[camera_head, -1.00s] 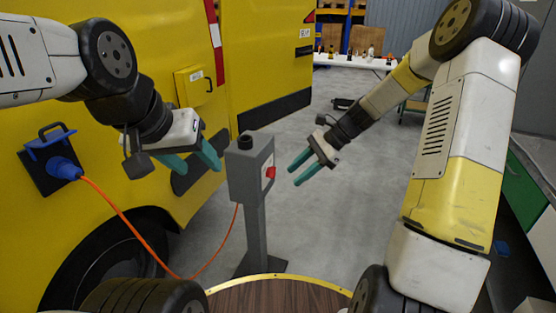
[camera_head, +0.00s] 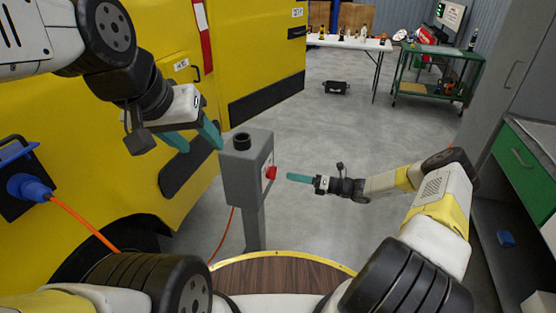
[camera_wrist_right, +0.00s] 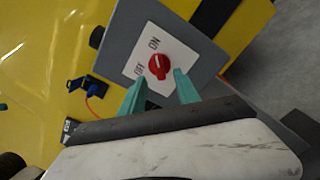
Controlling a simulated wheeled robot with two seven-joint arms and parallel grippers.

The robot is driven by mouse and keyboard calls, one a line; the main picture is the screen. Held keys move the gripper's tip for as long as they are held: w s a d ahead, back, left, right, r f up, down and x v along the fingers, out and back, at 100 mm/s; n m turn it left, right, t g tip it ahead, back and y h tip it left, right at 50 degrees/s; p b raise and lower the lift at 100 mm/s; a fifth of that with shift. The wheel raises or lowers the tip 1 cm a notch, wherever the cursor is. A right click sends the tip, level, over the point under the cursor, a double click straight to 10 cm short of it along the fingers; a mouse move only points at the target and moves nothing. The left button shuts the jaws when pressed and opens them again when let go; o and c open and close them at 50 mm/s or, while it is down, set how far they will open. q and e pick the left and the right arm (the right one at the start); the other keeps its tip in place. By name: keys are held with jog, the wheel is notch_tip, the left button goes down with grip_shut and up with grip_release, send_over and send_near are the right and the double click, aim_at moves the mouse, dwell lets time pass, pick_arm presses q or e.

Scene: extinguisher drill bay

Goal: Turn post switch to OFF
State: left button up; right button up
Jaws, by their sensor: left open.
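The grey post switch (camera_head: 246,168) stands on its post in front of the yellow van. Its red knob (camera_head: 271,173) faces right. In the right wrist view the knob (camera_wrist_right: 159,66) sits on a white plate (camera_wrist_right: 150,52) lettered ON and OFF; a pale line marks the knob, but its exact setting is hard to tell. My right gripper (camera_head: 290,177) points at the knob from the right, a short gap away. In the wrist view its teal fingers (camera_wrist_right: 158,84) are apart, with nothing between them. My left gripper (camera_head: 203,146) is open and empty, left of the switch box.
The yellow van (camera_head: 130,150) fills the left side. A blue plug (camera_head: 30,188) with an orange cable (camera_head: 85,225) is on it. A round wooden top (camera_head: 280,272) is in front. A green cart (camera_head: 440,72) and white table (camera_head: 350,43) stand behind.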

aim_at(276, 173)
jog(key=x, duration=0.6)
jog(key=shift+a, duration=0.3)
grip_shut()
